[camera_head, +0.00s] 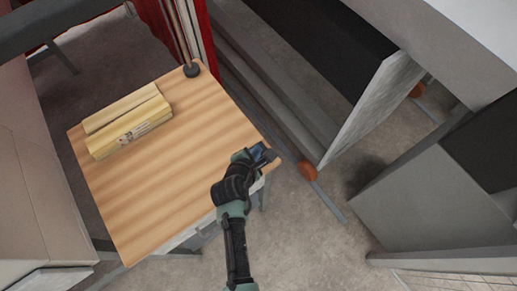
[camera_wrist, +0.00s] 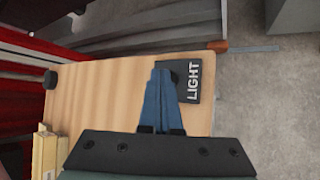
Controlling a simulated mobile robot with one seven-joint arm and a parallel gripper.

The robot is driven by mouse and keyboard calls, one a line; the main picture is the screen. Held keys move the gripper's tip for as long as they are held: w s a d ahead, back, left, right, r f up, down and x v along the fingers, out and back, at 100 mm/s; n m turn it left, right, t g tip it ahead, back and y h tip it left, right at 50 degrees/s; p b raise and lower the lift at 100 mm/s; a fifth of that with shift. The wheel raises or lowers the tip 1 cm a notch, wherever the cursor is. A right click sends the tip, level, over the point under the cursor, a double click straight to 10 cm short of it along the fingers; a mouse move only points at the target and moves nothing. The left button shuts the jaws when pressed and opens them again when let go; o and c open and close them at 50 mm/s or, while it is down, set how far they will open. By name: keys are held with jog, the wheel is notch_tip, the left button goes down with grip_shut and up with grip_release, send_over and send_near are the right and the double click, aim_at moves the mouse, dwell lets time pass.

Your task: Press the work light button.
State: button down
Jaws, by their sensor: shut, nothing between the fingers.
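A small dark panel with the white word LIGHT (camera_wrist: 193,82) lies at the edge of the wooden table top in the wrist view. In the head view the dark panel (camera_head: 270,156) shows at the table's right corner, partly behind my gripper. My gripper (camera_wrist: 163,71) has its blue fingers shut together and empty. Its tips overlap the panel's left part in the wrist view, beside the lettering. Whether the tips touch the panel cannot be told. The button itself is not clearly visible; the fingers cover part of the panel. My gripper also shows in the head view (camera_head: 258,152).
The wooden table (camera_head: 175,195) carries pale yellow packages (camera_head: 128,121) and a round black foot (camera_head: 192,69) at its far corner. A grey machine frame (camera_head: 265,85) and an orange round part (camera_head: 308,172) stand to the right. The table's middle is clear.

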dwell(0.4)
jog(key=shift+r+p, duration=0.35)
jog(key=shift+p, duration=0.25)
jog(key=shift+r, duration=0.1)
notch_tip(320, 180, up, 6)
jog(key=p, duration=0.6)
dwell(0.3)
